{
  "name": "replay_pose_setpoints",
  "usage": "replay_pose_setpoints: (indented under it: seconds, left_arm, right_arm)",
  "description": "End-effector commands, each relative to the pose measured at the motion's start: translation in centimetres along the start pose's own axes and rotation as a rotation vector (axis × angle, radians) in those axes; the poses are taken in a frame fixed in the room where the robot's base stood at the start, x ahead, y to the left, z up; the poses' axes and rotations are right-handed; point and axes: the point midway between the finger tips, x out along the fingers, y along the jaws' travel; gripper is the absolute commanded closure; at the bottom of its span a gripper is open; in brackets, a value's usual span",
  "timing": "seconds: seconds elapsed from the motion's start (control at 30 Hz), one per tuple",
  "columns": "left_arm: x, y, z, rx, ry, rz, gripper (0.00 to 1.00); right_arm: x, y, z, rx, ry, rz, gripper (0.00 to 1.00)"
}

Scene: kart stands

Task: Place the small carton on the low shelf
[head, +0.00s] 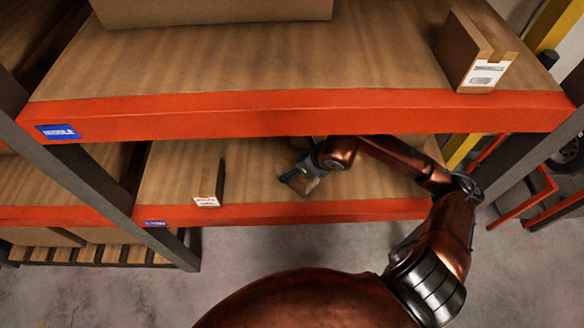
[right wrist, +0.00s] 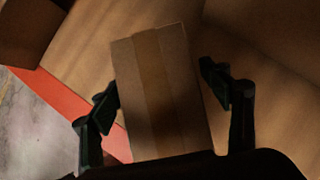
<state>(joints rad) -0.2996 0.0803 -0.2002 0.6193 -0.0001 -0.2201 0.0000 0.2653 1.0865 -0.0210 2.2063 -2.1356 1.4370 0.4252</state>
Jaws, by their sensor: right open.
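The small carton (right wrist: 158,90), brown with a tape strip, stands on the low shelf (head: 380,210) between the fingers of my right gripper (right wrist: 172,95). In the right wrist view the fingers are open, with a gap on the right side; the left finger is close to the carton, and I cannot tell if it touches. In the head view my right gripper (head: 298,178) is under the middle shelf, above the low shelf's boards, and mostly hides the carton. My left gripper is in neither view.
Another carton (head: 208,182) with a white label stands on the low shelf to the left. The middle shelf's orange beam (head: 300,114) is close above my right forearm. A carton (head: 478,50) stands at that shelf's right end. Low shelf boards between the cartons are clear.

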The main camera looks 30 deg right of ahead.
Motion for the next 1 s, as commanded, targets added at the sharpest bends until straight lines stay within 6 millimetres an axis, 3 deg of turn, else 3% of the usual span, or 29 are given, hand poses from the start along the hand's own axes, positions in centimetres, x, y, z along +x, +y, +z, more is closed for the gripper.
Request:
replay_pose_setpoints:
  seconds: [0.1, 0.3, 0.7, 0.87, 0.97, 1.0]
  left_arm:
    - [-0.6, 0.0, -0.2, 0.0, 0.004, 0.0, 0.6]
    - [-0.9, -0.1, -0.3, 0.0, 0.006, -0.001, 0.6]
    - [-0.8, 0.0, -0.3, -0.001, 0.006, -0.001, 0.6]
    - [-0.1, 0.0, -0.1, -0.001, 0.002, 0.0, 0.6]
    - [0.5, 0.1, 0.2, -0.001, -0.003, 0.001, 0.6]
    - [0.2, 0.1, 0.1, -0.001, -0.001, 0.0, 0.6]
  right_arm:
    - [-2.2, -0.1, 0.1, -0.002, -0.001, -0.003, 0.29]
    - [-4.2, 0.0, 0.0, -0.001, 0.001, -0.001, 0.29]
    - [-4.3, 0.0, 0.2, -0.002, -0.005, 0.002, 0.29]
    - [-3.9, 0.1, 3.1, -0.032, -0.081, 0.019, 0.29]
    - [-3.6, 0.1, 6.2, -0.069, -0.168, 0.035, 0.29]
    - [-3.8, 1.0, 7.3, -0.076, -0.189, 0.076, 0.29]
